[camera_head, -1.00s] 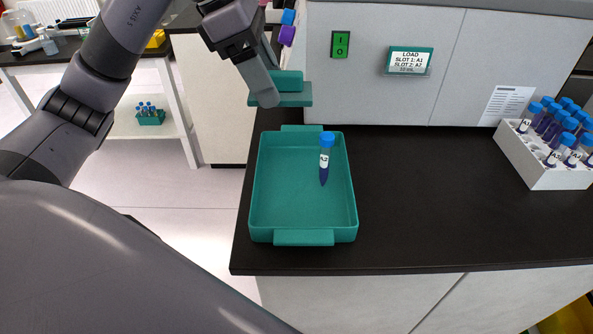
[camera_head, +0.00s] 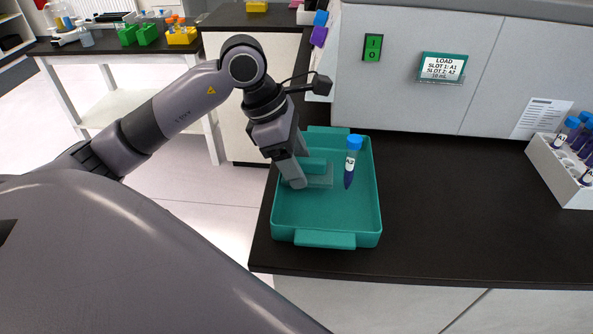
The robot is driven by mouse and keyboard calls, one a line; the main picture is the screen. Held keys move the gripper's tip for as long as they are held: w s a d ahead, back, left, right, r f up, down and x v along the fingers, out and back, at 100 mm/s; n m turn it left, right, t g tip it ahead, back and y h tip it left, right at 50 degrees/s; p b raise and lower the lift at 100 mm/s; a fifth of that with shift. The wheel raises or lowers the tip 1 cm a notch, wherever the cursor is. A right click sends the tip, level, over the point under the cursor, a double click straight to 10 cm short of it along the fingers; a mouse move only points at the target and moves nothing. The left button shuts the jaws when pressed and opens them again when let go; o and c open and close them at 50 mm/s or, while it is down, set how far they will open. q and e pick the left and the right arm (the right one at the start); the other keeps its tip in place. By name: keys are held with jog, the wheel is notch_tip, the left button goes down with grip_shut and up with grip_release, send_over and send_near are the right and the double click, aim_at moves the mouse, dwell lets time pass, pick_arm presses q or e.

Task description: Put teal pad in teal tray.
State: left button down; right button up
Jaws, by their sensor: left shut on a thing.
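The teal tray (camera_head: 327,239) sits on the black bench top near its left edge. My left gripper (camera_head: 300,172) reaches down into the left part of the tray, shut on the teal pad (camera_head: 320,179). The pad has a raised grip part on a flat base; the fingers hide its left side. I cannot tell whether its base touches the tray floor. A blue-capped tube labelled A2 (camera_head: 351,162) is in the tray, to the right of the pad and apart from it. My right gripper is not in view.
A white rack of blue-capped tubes (camera_head: 563,172) stands at the right. The bench between tray and rack is clear.

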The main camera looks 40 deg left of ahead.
pick_arm(q)
jog(key=shift+f, duration=1.45)
jog(key=shift+f, duration=0.15)
jog(key=shift+c, duration=1.1)
grip_release()
jog(key=v, duration=1.2)
jog(key=shift+r, duration=0.25)
jog(key=shift+d, duration=0.15)
